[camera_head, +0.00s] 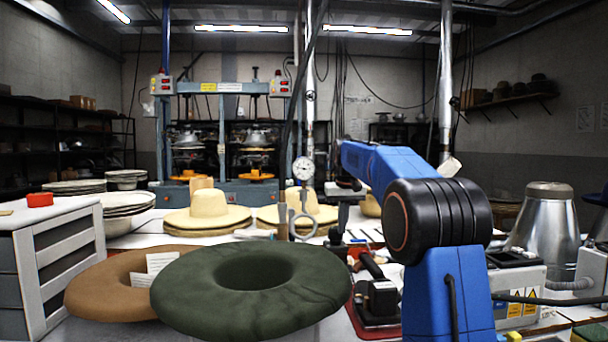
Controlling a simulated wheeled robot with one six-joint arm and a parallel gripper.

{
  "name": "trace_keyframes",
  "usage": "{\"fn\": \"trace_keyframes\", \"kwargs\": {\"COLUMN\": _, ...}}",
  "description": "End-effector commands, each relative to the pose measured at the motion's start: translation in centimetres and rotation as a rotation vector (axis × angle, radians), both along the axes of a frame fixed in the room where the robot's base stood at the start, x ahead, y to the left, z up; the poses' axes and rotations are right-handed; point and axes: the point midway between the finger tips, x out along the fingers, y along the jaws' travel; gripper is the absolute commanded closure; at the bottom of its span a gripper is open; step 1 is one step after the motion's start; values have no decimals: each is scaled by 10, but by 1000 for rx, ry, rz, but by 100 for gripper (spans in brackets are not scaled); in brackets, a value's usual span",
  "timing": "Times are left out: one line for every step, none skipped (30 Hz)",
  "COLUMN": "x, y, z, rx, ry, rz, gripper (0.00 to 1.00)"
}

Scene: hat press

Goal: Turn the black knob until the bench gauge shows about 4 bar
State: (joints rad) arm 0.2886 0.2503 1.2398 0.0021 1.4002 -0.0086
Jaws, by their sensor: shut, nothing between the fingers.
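A round white dial gauge (303,168) with a dark rim stands at mid-bench, behind the grey-green ring and in front of the cream hats. It is too small for me to read its needle or numbers. A small dark knob-like part (336,236) shows low to the right of the gauge; I cannot tell whether it is the black knob. My blue arm (450,285) rises at the right and reaches forward and left, above the bench. I cannot make out my gripper's fingers at its far end.
A large grey-green ring (180,300) and a brown ring (90,290) fill the near left bench. Cream hats (207,206) sit behind. A white drawer unit (28,232) stands left. A metal cone vessel (545,222) stands right. A blue press (220,110) is at the back.

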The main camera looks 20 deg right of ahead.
Motion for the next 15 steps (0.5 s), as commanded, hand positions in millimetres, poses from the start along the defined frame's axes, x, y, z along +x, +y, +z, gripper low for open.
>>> {"fn": "trace_keyframes", "kwargs": {"x": 0, "y": 1, "z": 0, "rx": 0, "ry": 1, "rz": 1, "gripper": 100}}
{"fn": "trace_keyframes", "kwargs": {"x": 0, "y": 2, "z": 0, "rx": 0, "ry": 1, "rz": 1, "gripper": 100}}
{"fn": "trace_keyframes", "kwargs": {"x": 0, "y": 3, "z": 0, "rx": 0, "ry": 1, "rz": 1, "gripper": 100}}
{"fn": "trace_keyframes", "kwargs": {"x": 0, "y": 4, "z": 0, "rx": 0, "ry": 1, "rz": 1, "gripper": 100}}
{"fn": "trace_keyframes", "kwargs": {"x": 0, "y": 5, "z": 0, "rx": 0, "ry": 1, "rz": 1, "gripper": 100}}
{"fn": "trace_keyframes", "kwargs": {"x": 0, "y": 5, "z": 0, "rx": 0, "ry": 1, "rz": 0, "gripper": 100}}
{"fn": "trace_keyframes", "kwargs": {"x": 0, "y": 6, "z": 0, "rx": 0, "ry": 1, "rz": 0, "gripper": 100}}
{"fn": "trace_keyframes", "kwargs": {"x": 0, "y": 7, "z": 0, "rx": 0, "ry": 1, "rz": 0, "gripper": 100}}
{"fn": "trace_keyframes", "kwargs": {"x": 0, "y": 8, "z": 0, "rx": 0, "ry": 1, "rz": 0, "gripper": 100}}
{"fn": "trace_keyframes", "kwargs": {"x": 0, "y": 9, "z": 0, "rx": 0, "ry": 1, "rz": 0, "gripper": 100}}
{"fn": "trace_keyframes", "kwargs": {"x": 0, "y": 10, "z": 0, "rx": 0, "ry": 1, "rz": 1, "gripper": 100}}
{"fn": "trace_keyframes", "kwargs": {"x": 0, "y": 10, "z": 0, "rx": 0, "ry": 1, "rz": 1, "gripper": 100}}
{"fn": "trace_keyframes", "kwargs": {"x": 1, "y": 11, "z": 0, "rx": 0, "ry": 1, "rz": 1, "gripper": 100}}
{"fn": "trace_keyframes", "kwargs": {"x": 1, "y": 12, "z": 0, "rx": 0, "ry": 1, "rz": 1, "gripper": 100}}
{"fn": "trace_keyframes", "kwargs": {"x": 1, "y": 13, "z": 0, "rx": 0, "ry": 1, "rz": 1, "gripper": 100}}
